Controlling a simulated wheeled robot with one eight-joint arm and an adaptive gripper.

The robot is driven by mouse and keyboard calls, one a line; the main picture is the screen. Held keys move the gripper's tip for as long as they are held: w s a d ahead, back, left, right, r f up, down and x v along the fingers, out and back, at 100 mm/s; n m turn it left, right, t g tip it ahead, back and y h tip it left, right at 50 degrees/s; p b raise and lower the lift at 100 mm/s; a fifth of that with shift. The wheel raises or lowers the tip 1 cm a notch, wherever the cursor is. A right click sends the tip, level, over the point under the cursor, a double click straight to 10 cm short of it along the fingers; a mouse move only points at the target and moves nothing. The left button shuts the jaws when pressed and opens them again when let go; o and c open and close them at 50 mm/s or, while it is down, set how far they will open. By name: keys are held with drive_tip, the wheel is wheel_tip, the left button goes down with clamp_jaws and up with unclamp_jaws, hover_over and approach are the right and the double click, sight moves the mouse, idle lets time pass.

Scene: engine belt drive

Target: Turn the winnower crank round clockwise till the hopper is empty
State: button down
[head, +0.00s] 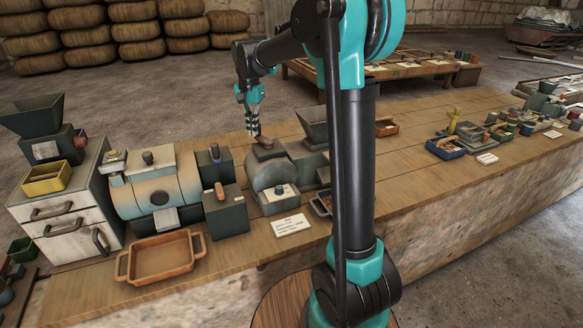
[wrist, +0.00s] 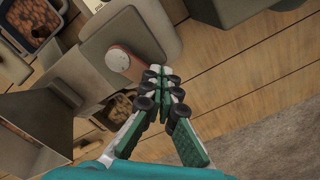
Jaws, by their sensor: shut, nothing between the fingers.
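The winnower (head: 268,173) is a grey-green machine with a rounded drum on the wooden bench, in the middle of the head view. Its hopper (head: 314,122) flares at the upper right; I cannot see into it. In the wrist view the hopper (wrist: 38,118) shows as grey panels at lower left. The crank (wrist: 122,61) has a reddish-brown handle and a pale round hub. My gripper (head: 254,132) points down just above the crank's top in the head view. In the wrist view my gripper's fingertips (wrist: 161,72) are together, empty, just right of the handle, apparently apart from it.
A small tray of brown pieces (wrist: 38,20) sits by the winnower, and another container of brown pieces (wrist: 120,106) shows beside the hopper. A dark box (head: 226,212) and a drum machine (head: 152,190) stand left. An orange tray (head: 160,262) is at the front.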

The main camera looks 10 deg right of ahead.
drive_tip(key=d, duration=0.2)
drive_tip(key=w+d, duration=0.1)
drive_tip(key=d, duration=0.1)
drive_tip(key=w+d, duration=0.1)
drive_tip(key=d, duration=0.1)
drive_tip(key=shift+d, duration=0.15)
drive_tip(key=s+d, duration=0.2)
drive_tip(key=shift+d, duration=0.35)
drive_tip(key=s, duration=0.2)
drive_tip(key=s+d, duration=0.1)
drive_tip(key=shift+s, duration=0.4)
drive_tip(key=shift+s+a, duration=0.1)
drive_tip(key=shift+s, duration=0.35)
